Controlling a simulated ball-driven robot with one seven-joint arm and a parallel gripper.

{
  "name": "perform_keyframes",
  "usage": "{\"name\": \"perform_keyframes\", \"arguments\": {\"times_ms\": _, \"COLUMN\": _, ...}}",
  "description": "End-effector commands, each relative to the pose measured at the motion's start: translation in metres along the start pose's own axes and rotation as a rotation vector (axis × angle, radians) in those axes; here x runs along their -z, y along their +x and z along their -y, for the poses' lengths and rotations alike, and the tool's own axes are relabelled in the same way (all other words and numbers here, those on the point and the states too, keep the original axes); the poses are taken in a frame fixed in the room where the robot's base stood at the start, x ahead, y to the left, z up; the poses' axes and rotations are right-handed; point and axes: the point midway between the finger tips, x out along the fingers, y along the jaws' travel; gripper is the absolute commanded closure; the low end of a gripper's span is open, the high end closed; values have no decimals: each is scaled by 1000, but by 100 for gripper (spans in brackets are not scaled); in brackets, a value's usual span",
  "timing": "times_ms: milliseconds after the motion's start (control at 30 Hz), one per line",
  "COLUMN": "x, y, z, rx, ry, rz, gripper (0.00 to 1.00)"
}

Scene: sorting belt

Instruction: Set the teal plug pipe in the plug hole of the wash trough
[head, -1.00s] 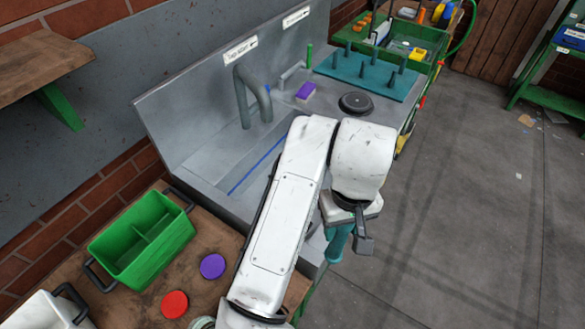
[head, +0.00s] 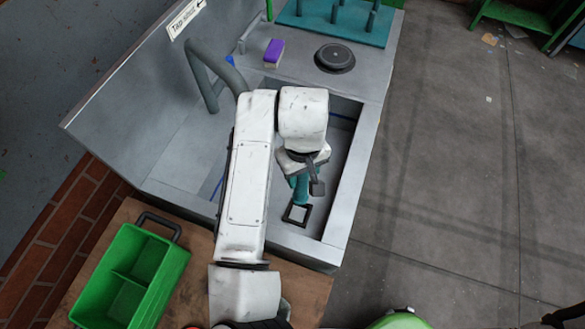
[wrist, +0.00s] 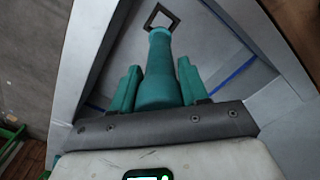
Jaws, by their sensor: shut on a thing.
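The teal plug pipe (head: 301,191) hangs below my gripper (head: 303,176), inside the wash trough (head: 346,190). In the wrist view the pipe (wrist: 157,72) stands between the two teal fingers of my gripper (wrist: 158,84), which is shut on it. A dark square frame (head: 287,219) with a pale centre, apparently around the plug hole, is on the trough floor. It also shows in the wrist view (wrist: 174,19), just beyond the pipe's narrow end. My arm hides the trough's left middle.
A grey tap (head: 207,82) arches over the trough's back left. A purple-and-white block (head: 273,52), a black disc (head: 335,57) and a teal peg board (head: 345,32) sit on the far ledge. A green divided crate (head: 165,265) stands at the near left.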

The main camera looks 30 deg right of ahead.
Motion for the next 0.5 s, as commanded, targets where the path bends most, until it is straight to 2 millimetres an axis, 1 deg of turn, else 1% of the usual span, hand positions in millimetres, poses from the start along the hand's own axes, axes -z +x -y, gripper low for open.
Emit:
{"name": "perform_keyframes", "arguments": {"times_ms": 33, "x": -1, "y": 13, "z": 1, "rx": 1, "ry": -1, "rz": 1, "gripper": 86}}
{"name": "perform_keyframes", "arguments": {"times_ms": 133, "x": -2, "y": 28, "z": 0, "rx": 2, "ry": 1, "rz": 0, "gripper": 86}}
{"name": "perform_keyframes", "arguments": {"times_ms": 500, "x": -2, "y": 51, "z": 1, "rx": 4, "ry": 4, "rz": -2, "gripper": 86}}
